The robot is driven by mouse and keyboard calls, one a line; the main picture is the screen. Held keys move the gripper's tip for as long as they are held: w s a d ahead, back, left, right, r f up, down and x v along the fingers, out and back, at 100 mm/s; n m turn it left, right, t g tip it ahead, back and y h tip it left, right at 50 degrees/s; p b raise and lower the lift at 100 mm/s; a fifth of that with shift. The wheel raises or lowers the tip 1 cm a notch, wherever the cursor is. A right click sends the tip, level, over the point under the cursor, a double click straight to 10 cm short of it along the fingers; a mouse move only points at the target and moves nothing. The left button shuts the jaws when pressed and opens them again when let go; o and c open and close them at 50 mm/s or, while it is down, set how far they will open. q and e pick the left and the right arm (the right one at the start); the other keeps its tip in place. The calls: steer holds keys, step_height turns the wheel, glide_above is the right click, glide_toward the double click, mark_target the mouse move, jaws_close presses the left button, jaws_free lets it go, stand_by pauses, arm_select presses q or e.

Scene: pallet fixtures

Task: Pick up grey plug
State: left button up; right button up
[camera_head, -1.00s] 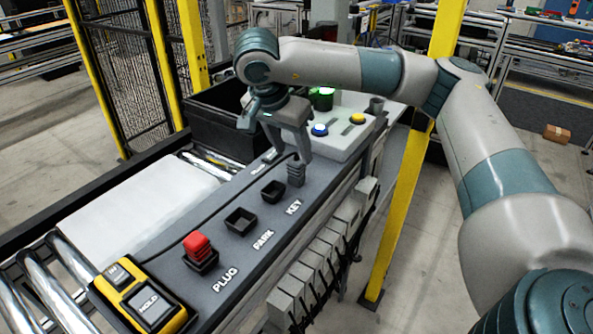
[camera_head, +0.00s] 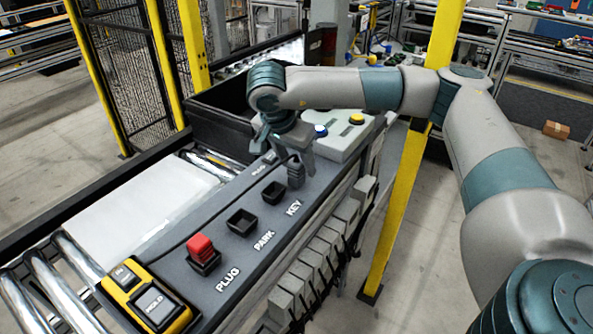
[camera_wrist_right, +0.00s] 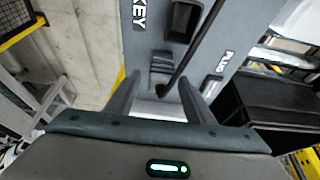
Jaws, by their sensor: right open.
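The grey plug (camera_head: 296,174) stands upright on the grey panel, near the KEY label and beyond the empty sockets in the head view. It has ridged sides. In the right wrist view the plug (camera_wrist_right: 162,67) lies just ahead of the space between the fingertips. My right gripper (camera_head: 287,157) is open, just above and around the plug's far side, with a finger partly beside it. In the right wrist view the open fingers (camera_wrist_right: 161,84) frame a gap; I see no clear contact. My left gripper is not in view.
A red plug (camera_head: 200,247) stands in the PLUG socket. The PARK socket (camera_head: 241,221) and KEY socket (camera_head: 273,192) are empty. A yellow HOLD device (camera_head: 147,299) lies near. A black bin (camera_head: 218,122) and a yellow post (camera_head: 398,205) stand close to the arm. A dark cable (camera_wrist_right: 196,50) crosses the panel.

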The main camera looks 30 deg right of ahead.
mark_target(296, 160)
stand_by(0.3)
steer(key=c, duration=1.1)
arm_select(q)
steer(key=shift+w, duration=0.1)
arm_select(e)
steer(key=shift+c, duration=0.2)
steer(key=shift+r, duration=0.35)
step_height(296, 160, up, 3)
steer(key=shift+r+b, duration=0.15)
steer(key=shift+b, duration=0.95)
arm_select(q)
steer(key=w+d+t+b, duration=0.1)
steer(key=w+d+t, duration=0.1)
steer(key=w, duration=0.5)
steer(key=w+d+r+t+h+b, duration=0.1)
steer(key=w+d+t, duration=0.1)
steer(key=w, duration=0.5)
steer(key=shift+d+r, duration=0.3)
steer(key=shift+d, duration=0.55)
arm_select(e)
steer(key=s+d+r, duration=0.5)
steer(key=d+r, duration=0.2)
steer(key=d, duration=0.3)
steer(key=shift+s, duration=0.3)
